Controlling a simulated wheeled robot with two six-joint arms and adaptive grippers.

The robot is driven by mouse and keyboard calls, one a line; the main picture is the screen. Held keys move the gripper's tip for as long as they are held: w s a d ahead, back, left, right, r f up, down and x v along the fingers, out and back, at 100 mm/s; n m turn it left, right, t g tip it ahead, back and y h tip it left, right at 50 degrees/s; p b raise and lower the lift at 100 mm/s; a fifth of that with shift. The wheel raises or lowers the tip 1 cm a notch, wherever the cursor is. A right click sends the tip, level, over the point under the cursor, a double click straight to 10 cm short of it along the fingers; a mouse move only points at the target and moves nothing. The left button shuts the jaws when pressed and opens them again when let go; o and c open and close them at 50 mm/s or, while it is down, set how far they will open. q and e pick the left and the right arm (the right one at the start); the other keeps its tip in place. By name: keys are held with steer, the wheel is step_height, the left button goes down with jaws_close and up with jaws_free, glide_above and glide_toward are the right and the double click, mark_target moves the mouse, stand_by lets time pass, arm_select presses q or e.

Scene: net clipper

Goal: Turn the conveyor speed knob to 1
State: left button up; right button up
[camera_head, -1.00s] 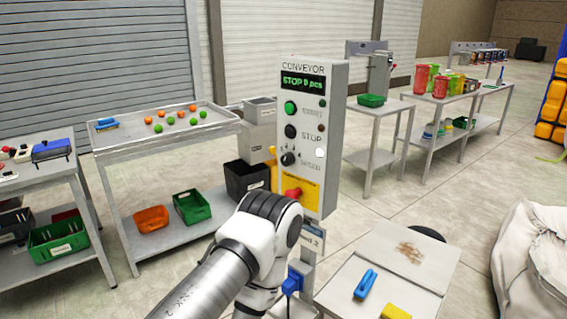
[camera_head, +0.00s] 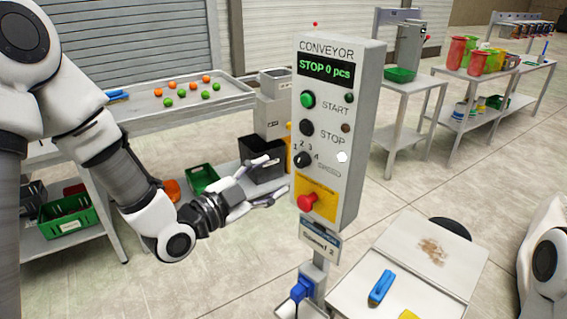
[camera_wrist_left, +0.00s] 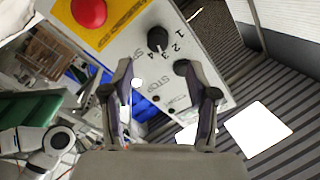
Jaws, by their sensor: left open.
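The conveyor control panel (camera_head: 345,140) stands upright on a post, its display reading "STOP 0 pcs". The black speed knob (camera_head: 302,160) is low on its face, below the STOP button, with numbers 1 to 4 around it. It also shows in the left wrist view (camera_wrist_left: 157,38), beyond my fingers. I cannot clearly tell which number it points to. My left gripper (camera_head: 276,180) is open and empty, left of the panel and slightly lower than the knob, apart from it. In the left wrist view its fingers (camera_wrist_left: 155,70) are spread. My right gripper is not seen.
A green START button (camera_head: 308,99) and black STOP button (camera_head: 306,128) sit above the knob. A red emergency button (camera_head: 308,202) on a yellow plate sits just below. A small table (camera_head: 385,255) stands right, a tray table (camera_head: 235,88) behind left.

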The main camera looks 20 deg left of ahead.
mark_target(297, 163)
arm_select(q)
steer(key=p+x, duration=0.2)
steer(key=x, duration=0.5)
steer(key=shift+w+d+f, duration=0.1)
steer(key=shift+w, duration=0.1)
steer(key=shift+w+d, duration=0.1)
steer(key=shift+d, duration=0.05)
jaws_close()
